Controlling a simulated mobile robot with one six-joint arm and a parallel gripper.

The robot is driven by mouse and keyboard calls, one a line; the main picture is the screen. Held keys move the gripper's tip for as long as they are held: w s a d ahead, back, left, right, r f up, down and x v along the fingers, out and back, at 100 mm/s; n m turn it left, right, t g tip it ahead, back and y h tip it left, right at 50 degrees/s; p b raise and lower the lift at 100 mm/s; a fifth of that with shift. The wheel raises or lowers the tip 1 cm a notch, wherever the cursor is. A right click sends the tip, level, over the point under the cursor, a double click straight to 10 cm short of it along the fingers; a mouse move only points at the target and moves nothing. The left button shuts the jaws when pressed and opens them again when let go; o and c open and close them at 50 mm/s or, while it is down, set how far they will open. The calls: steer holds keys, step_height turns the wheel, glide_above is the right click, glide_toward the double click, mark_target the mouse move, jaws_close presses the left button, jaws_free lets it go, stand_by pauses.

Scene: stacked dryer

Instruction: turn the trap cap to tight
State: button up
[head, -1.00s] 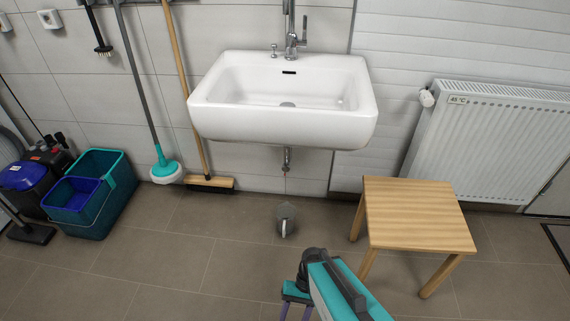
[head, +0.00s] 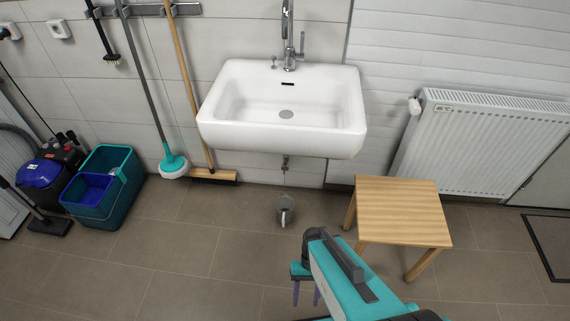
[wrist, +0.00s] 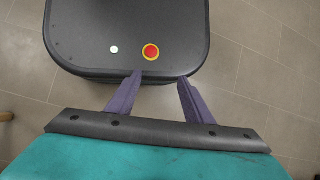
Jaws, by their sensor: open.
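A short metal drain pipe (head: 285,163) hangs below the white sink (head: 210,127). Its lower end is small in the head view, and I cannot make out a separate trap cap or its turning position. My gripper (head: 307,299) is low at the front, well apart from the pipe, with its purple fingers pointing down. In the wrist view my gripper (wrist: 160,77) is open, with nothing between its fingers. The wrist view shows no sink or pipe.
A wooden stool (head: 401,211) stands to the right, before the radiator (head: 480,146). A broom (head: 214,175), a mop (head: 173,166) and a teal bucket (head: 122,190) are left. Floor at front left is clear.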

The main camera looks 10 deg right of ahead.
steer(key=d+r+n+h+p, duration=0.1)
steer(key=d+r+p, duration=0.3)
steer(key=r+p, duration=0.8)
steer(key=shift+s+d+h+p, duration=0.25)
steer(key=shift+s+h+p, duration=0.2)
steer(key=shift+h+p, duration=0.1)
steer(key=c, duration=0.4)
steer(key=shift+a, duration=0.1)
steer(key=shift+a, duration=0.1)
